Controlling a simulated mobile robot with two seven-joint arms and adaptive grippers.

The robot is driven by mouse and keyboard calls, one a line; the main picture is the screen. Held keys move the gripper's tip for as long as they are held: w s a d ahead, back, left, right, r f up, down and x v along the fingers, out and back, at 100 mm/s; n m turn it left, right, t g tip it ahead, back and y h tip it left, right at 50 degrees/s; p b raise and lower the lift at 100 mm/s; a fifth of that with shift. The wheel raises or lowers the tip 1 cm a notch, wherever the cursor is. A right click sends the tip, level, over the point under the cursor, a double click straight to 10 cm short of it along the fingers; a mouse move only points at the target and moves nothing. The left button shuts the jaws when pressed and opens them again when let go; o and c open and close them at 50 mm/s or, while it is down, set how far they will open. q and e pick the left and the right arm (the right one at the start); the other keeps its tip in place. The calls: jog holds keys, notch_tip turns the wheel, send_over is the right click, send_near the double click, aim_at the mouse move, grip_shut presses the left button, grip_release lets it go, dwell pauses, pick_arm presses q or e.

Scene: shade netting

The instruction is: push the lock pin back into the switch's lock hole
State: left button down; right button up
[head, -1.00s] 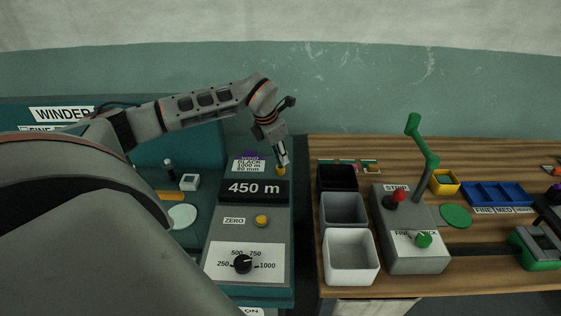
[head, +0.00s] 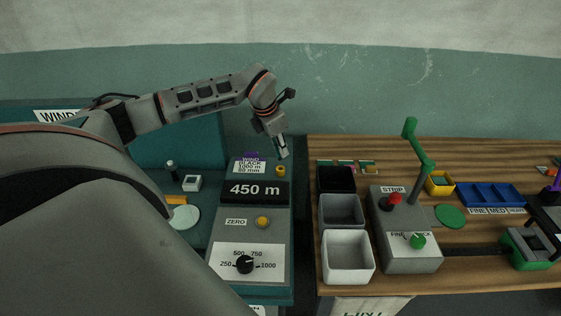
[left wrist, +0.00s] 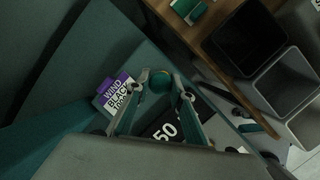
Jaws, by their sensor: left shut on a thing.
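My left gripper (head: 282,153) is over the back right corner of the winder's panel, pointing down. It is shut on a small teal round-ended piece (left wrist: 159,81), which looks like the lock pin. The pin is too small to make out in the head view. A yellow round fitting (head: 280,170), likely the switch with its lock hole, sits on the panel just below the fingertips. A small gap shows between them. In the left wrist view the held piece covers most of what lies beneath it. My right gripper is in neither view.
The "450 m" display (head: 255,191) and a purple-and-white label (head: 250,165) are close to the gripper. Black, grey and white bins (head: 347,257) stand right, across a gap, on a wooden bench (head: 470,270). A grey control box (head: 410,255) stands beside them.

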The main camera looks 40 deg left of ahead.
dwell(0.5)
pick_arm(q)
jog(key=shift+r+p, duration=0.95)
jog(key=shift+r, duration=1.05)
